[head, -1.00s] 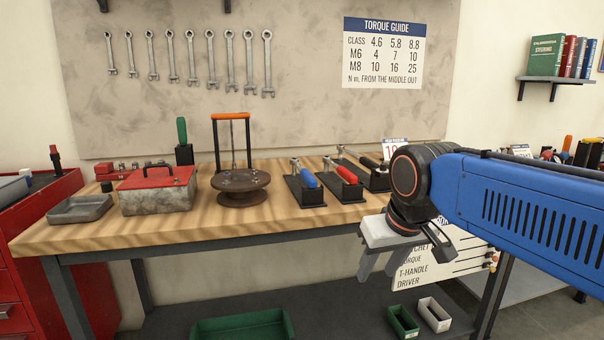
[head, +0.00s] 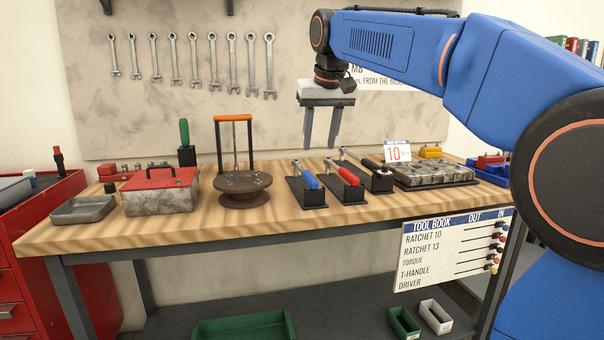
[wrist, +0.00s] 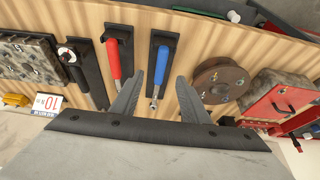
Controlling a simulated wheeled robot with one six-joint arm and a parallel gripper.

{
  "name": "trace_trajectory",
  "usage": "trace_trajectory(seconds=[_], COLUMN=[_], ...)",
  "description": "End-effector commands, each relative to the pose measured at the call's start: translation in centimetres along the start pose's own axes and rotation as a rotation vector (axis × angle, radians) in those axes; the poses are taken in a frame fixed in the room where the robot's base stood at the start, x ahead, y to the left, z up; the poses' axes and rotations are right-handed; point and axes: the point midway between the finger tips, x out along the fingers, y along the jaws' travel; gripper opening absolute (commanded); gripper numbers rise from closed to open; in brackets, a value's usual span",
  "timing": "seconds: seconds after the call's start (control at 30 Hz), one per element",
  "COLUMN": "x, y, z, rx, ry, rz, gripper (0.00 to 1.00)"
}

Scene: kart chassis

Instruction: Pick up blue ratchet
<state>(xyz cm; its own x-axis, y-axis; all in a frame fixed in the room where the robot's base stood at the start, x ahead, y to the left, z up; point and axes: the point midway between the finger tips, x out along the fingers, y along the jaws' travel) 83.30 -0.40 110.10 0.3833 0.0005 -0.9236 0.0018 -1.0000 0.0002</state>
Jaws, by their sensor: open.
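The blue ratchet (head: 310,178) lies in a black holder (head: 309,198) on the wooden bench, with its blue handle toward the front edge and its metal head toward the wall. In the wrist view the blue ratchet (wrist: 160,67) shows between and beyond my fingertips. My gripper (head: 320,146) points down, open and empty, above the back of the bench and apart from the ratchet. In the wrist view my gripper (wrist: 160,80) has its two fingers spread, with no tool between them in contact.
A red-handled ratchet (head: 348,176) in its own holder and a black-handled tool (head: 371,164) stand to the right. A grey-red toolbox (head: 160,195) is farther left. Wrenches hang behind.

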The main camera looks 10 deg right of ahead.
Motion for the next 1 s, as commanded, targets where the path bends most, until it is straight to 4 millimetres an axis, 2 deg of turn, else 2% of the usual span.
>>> trace_trajectory(seconds=[0.1,0.3,0.8,1.0], x=[-0.2,0.4,9.0,11.3], y=[-0.6,-0.8,-0.7,-0.7], z=[-1.9,-2.6,-2.6,-2.6], rx=[0.000,0.002,0.002,0.002], ry=[0.000,-0.002,-0.004,-0.002], rz=[0.000,0.001,0.001,0.001], gripper=[0.41,0.41,0.41,0.41])
